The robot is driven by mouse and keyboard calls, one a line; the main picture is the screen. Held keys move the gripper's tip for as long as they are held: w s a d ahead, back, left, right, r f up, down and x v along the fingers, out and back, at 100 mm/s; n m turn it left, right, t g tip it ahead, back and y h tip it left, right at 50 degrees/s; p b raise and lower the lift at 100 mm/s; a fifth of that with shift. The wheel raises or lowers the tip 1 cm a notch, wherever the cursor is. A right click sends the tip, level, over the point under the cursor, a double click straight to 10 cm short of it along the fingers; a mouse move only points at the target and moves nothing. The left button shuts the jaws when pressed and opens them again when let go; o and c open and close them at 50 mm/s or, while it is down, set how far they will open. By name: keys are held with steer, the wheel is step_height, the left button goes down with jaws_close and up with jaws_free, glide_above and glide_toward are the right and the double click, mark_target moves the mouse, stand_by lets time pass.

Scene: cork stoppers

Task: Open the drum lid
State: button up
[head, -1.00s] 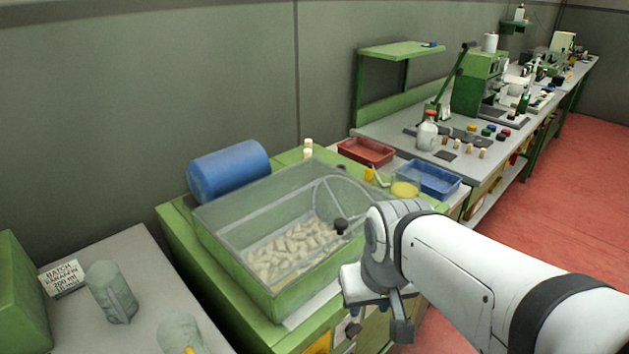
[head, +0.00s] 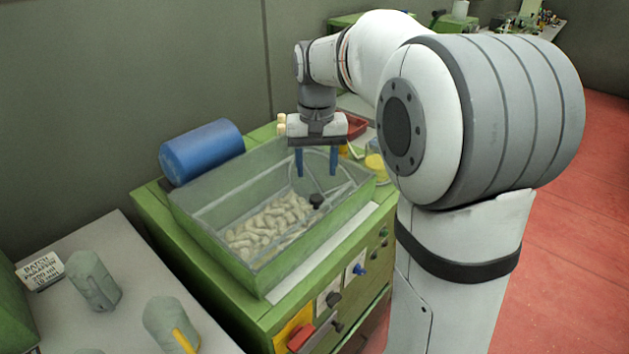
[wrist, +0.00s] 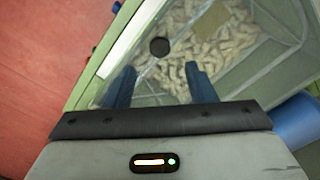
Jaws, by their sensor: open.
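The drum is a green-framed box with a clear lid (head: 215,205), lying shut over a heap of pale corks (head: 268,226). A black knob (head: 316,200) stands on the lid near its front right edge. It also shows in the wrist view as a dark round knob (wrist: 159,47), ahead of the fingers and roughly between them. My gripper (head: 316,175) points down over the right part of the lid, with its two blue fingers apart and nothing between them. In the wrist view, my gripper (wrist: 158,85) is also open and empty. Whether the fingertips touch the lid cannot be told.
A blue cylinder (head: 201,152) lies behind the box at the left. The cabinet front has a red switch (head: 301,338) and several knobs. A grey table (head: 128,310) with grey-green containers (head: 92,280) stands at the left. Red floor (head: 570,240) is open at the right.

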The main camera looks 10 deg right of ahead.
mark_target(316, 196)
step_height(316, 196, down, 8)
steer(key=shift+r, duration=0.25)
steer(key=shift+c, duration=0.4)
